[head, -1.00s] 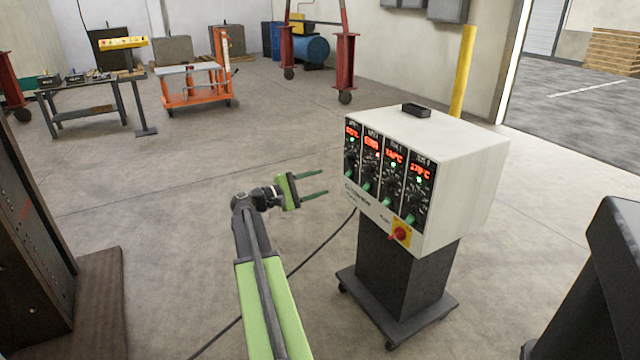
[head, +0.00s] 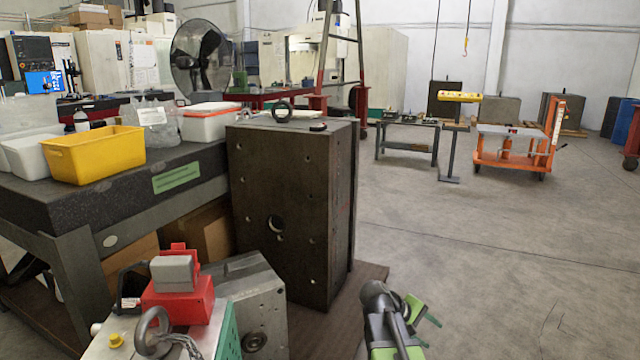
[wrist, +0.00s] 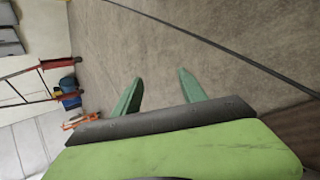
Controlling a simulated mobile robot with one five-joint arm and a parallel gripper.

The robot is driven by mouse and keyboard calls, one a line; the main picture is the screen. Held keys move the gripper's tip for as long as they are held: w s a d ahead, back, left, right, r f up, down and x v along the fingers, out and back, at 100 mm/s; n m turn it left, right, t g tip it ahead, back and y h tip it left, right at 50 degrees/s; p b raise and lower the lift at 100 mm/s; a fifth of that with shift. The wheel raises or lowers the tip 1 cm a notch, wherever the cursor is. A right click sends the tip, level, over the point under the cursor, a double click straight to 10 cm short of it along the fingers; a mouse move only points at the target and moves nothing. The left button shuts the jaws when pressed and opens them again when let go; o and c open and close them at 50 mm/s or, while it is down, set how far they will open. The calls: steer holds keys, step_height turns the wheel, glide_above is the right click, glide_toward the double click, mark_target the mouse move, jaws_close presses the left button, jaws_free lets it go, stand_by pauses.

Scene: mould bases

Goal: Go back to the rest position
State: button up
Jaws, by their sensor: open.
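My gripper (head: 430,312) is at the bottom of the head view, right of centre, at the end of my folded-looking dark and green arm. It is just right of the mould bases and over bare floor. In the wrist view its two green fingers (wrist: 155,92) stand apart with nothing between them, so it is open and empty. A large dark mould base (head: 290,205) stands upright to the left of it on a brown pallet (head: 372,282). A smaller grey steel mould base (head: 250,305) sits in front, partly hidden behind a red device (head: 180,298).
A dark workbench (head: 90,190) with a yellow bin (head: 95,155) is at left. An orange lift cart (head: 515,150) and a small table (head: 408,140) stand at the back right. Open floor (head: 500,250) lies to the right. A black cable (wrist: 215,45) crosses the floor.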

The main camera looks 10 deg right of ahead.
steer(key=s+a+f+m+y+p, duration=0.1)
steer(key=s+a+f+y, duration=0.15)
steer(key=a, duration=0.55)
steer(key=s+a+f+m+y, duration=0.15)
steer(key=a+y, duration=0.25)
steer(key=a, duration=0.4)
steer(key=s+a+f+m+y+p, duration=0.1)
steer(key=s+a+f+m+y, duration=0.15)
steer(key=a, duration=0.55)
step_height(320, 180, up, 34)
steer(key=n+p, duration=0.1)
steer(key=p, duration=3.1)
steer(key=shift+d+f, duration=0.2)
steer(key=shift+d, duration=0.05)
steer(key=shift+w, duration=0.1)
